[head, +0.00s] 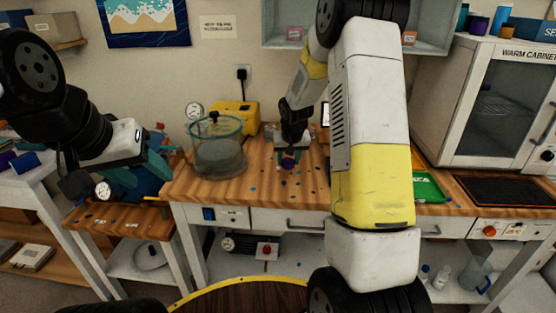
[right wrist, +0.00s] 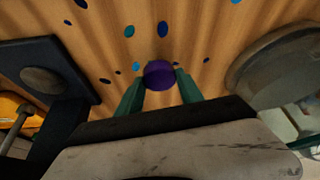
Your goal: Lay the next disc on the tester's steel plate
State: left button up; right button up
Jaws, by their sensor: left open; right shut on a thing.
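A purple disc (right wrist: 159,74) is held between the green fingertips of my right gripper (right wrist: 160,88) in the right wrist view. In the head view my right gripper (head: 290,152) hangs over the bench with the purple disc (head: 289,162) at its tip. A dark base with a round grey plate (right wrist: 45,80), apparently the tester's steel plate, lies left of the disc in the right wrist view, apart from it. In the head view the tester is mostly hidden behind my right arm. My left gripper (head: 154,165) is open at the left, over a side table; its fingers are hard to make out.
A clear round chamber (head: 217,148) stands on the bench left of my right gripper, with a yellow machine (head: 236,116) behind. Several coloured spots mark the wooden bench (head: 255,190). A green tray (head: 428,187) and warm cabinet (head: 492,100) are on the right.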

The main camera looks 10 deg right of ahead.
aim_at(288, 163)
jog(key=shift+w+f, duration=0.2)
jog(key=shift+f, duration=1.6)
jog(key=shift+f, duration=0.1)
jog(key=o, duration=1.4)
jog(key=shift+c, duration=0.2)
